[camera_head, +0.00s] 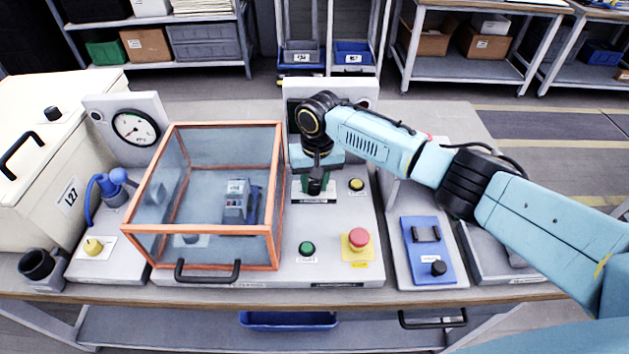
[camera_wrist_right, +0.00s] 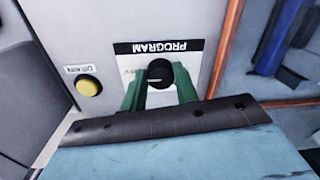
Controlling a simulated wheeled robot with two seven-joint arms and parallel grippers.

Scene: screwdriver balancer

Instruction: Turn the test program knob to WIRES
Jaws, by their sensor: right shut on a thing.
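The test program knob (camera_wrist_right: 160,72) is a black round knob on a white label plate (camera_wrist_right: 188,50) that reads PROGRAM, upside down in the right wrist view. A pale mark on the knob points toward the left of that picture, and the small position names are too blurred or covered to read. My right gripper (camera_wrist_right: 160,90) has green fingers on both sides of the knob and is shut on it. In the head view my right gripper (camera_head: 315,184) reaches down onto the grey panel from above. My left gripper is not in view.
A yellow button (camera_head: 356,185) marked DRAIN sits beside the knob. A green button (camera_head: 307,248) and a red emergency button (camera_head: 358,238) are nearer the front. An orange-framed clear box (camera_head: 277,200) stands close on the left. A blue plate (camera_head: 420,262) lies to the right.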

